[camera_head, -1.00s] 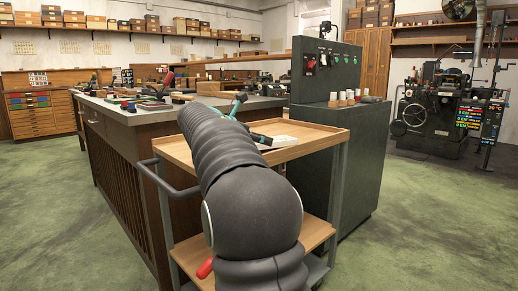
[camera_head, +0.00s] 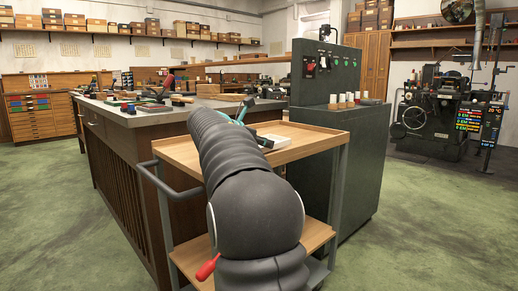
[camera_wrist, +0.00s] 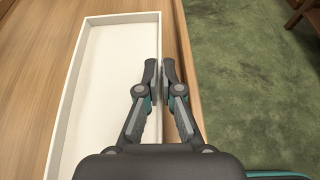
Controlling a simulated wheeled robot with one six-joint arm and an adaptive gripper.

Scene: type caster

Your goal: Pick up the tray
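The white tray (camera_wrist: 110,22) is a long, shallow, empty box in the wrist view. In the head view part of it (camera_head: 280,141) shows on the top shelf of a wooden trolley, behind my arm. My gripper (camera_wrist: 160,72) is at the tray's right long wall. One finger is inside the tray, the other outside, and they are closed together on the wall between them. I cannot tell whether the tray is clear of the shelf.
The trolley's top (camera_head: 318,139) has a raised rim, and a handle bar is on its left. A workbench (camera_head: 150,117) with tools stands behind it. A dark green cabinet (camera_head: 335,150) with several small pots is close at the right. Green floor is open at the right.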

